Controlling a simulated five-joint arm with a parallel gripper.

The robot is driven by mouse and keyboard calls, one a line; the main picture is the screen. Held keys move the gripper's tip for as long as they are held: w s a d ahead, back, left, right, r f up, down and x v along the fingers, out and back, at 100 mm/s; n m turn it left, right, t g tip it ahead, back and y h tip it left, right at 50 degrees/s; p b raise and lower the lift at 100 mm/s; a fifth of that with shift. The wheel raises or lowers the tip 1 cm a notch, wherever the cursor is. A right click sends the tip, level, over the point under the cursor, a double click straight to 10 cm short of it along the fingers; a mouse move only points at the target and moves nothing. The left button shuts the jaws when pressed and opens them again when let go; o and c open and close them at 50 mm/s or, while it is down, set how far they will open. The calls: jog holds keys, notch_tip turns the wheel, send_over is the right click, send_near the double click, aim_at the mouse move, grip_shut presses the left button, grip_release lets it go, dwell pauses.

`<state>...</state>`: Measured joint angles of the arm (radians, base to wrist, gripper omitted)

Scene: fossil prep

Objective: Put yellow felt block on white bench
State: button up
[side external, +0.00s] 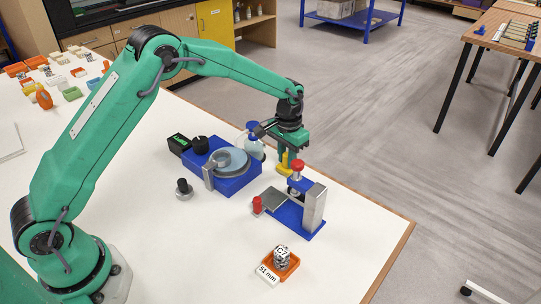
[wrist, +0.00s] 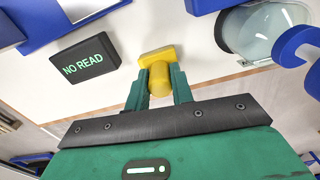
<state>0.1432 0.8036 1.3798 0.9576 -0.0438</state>
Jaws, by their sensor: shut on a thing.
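The yellow felt block (wrist: 158,64) is between my gripper's fingers (wrist: 160,82) in the wrist view, with its wide end beyond the fingertips. My gripper (side external: 286,160) is shut on it. In the side view the yellow block (side external: 283,164) shows only in part below the fingers, just behind the blue and grey stand with the red knob. I cannot tell whether it touches the bench. The white bench (side external: 350,245) spreads under everything, and it also shows in the wrist view (wrist: 112,92).
A blue stand (side external: 312,212) with a red knob is close in front of my gripper. A blue unit with a grey disc (side external: 235,180) and a glass jar (side external: 254,143) are to the left. An orange tray (side external: 287,270) sits near the front. The bench's right edge is near.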

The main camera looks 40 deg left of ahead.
jog(key=shift+f, duration=0.1)
jog(key=o, duration=0.9)
notch_tip(320, 180, up, 12)
jog(key=shift+r, duration=0.15)
dwell(0.5)
dwell(0.4)
